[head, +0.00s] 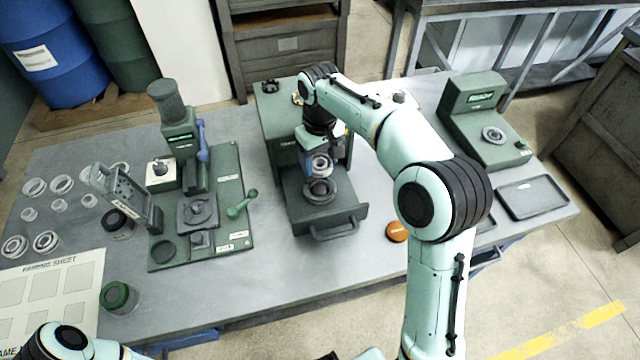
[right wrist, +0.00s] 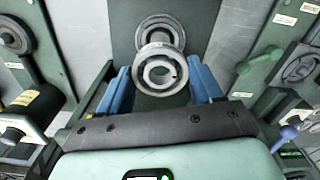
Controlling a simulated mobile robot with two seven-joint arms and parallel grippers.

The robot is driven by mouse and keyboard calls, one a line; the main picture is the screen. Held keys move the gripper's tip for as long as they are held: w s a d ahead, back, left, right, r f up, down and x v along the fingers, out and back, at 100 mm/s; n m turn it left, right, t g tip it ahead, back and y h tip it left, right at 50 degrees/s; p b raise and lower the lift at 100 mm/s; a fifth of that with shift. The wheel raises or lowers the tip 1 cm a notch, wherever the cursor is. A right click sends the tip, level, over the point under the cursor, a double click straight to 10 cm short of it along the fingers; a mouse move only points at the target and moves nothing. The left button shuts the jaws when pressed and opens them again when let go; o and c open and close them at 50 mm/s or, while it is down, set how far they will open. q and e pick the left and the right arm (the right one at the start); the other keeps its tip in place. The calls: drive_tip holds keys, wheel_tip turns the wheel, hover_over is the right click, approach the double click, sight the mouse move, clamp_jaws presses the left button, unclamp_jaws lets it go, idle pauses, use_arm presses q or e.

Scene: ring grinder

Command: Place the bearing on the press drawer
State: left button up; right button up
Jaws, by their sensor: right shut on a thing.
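The bearing (head: 321,167) is a silver metal ring with a hole in its middle. My right gripper (head: 312,163) is shut on it; in the right wrist view its blue fingers (right wrist: 158,80) stand on either side of the bearing (right wrist: 160,72). The press drawer (head: 345,211) is pulled out of the green press (head: 275,120), its handle facing the front. A round ring-shaped seat (head: 319,191) is on the drawer, just in front of and below the held bearing. I cannot tell whether bearing and seat touch. My left gripper is out of view.
A green plate (head: 220,240) with a lever tool stands left of the press, with several rings (head: 45,241) further left. An orange disc (head: 397,232) lies right of the drawer. A green machine (head: 485,125) and dark tray (head: 534,197) are at the right.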

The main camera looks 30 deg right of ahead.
hover_over(319, 189)
wheel_tip(319, 189, down, 4)
drive_tip(key=shift+f, duration=0.1)
wheel_tip(319, 189, down, 4)
drive_tip(key=shift+f+b, duration=0.2)
drive_tip(key=shift+b, duration=0.3)
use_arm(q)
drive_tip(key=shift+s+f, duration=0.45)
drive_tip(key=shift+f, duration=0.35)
use_arm(e)
drive_tip(key=o, duration=1.2)
drive_tip(key=shift+o, duration=0.2)
